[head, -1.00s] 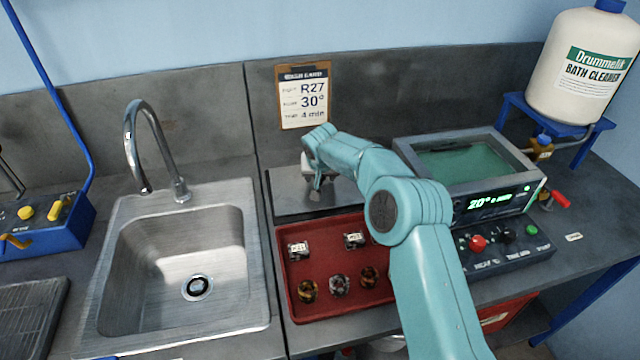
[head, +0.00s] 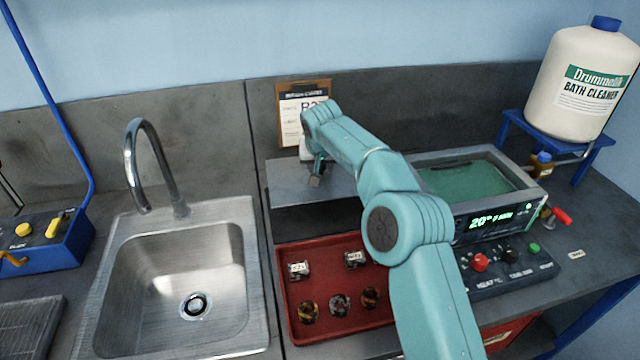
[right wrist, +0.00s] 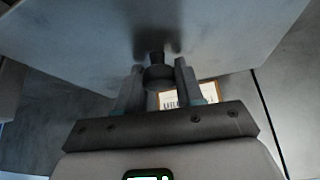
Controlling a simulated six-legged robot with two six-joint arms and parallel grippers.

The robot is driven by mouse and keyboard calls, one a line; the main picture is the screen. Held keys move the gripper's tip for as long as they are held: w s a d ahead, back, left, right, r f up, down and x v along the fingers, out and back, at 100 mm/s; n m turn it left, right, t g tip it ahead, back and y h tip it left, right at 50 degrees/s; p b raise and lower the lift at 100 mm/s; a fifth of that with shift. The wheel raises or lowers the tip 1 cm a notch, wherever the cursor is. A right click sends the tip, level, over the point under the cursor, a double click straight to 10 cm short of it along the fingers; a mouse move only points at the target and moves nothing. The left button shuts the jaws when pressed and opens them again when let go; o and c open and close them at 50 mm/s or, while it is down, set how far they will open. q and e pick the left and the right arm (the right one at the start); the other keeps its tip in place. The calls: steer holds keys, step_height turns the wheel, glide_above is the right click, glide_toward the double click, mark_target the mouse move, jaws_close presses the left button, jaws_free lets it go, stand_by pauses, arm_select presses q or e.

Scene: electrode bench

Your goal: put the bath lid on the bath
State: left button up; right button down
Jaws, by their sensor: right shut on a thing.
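The bath lid (head: 285,185) is a flat grey metal plate, held roughly level above the bench behind the red tray. My right gripper (head: 316,172) is shut on the lid's knob. In the right wrist view my gripper fingers (right wrist: 158,85) close on the dark knob, and the underside-lit plate of the lid (right wrist: 90,35) fills the top. The bath (head: 522,174) stands to the right of the lid, open, with green liquid inside and a display reading 20°. My right forearm hides part of its left side. My left gripper is not in view.
A red tray (head: 283,312) with several small parts lies in front of the lid. A sink (head: 165,285) with a tall tap (head: 135,165) is on the left. A Bath Cleaner jug (head: 580,85) on a blue stand is behind right. A notice (head: 288,110) hangs behind my gripper.

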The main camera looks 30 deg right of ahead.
step_height(320, 180, up, 10)
steer(key=p, duration=0.4)
steer(key=shift+f, duration=0.1)
step_height(320, 180, up, 4)
steer(key=p, duration=0.5)
steer(key=shift+r, duration=0.2)
steer(key=shift+w, duration=0.15)
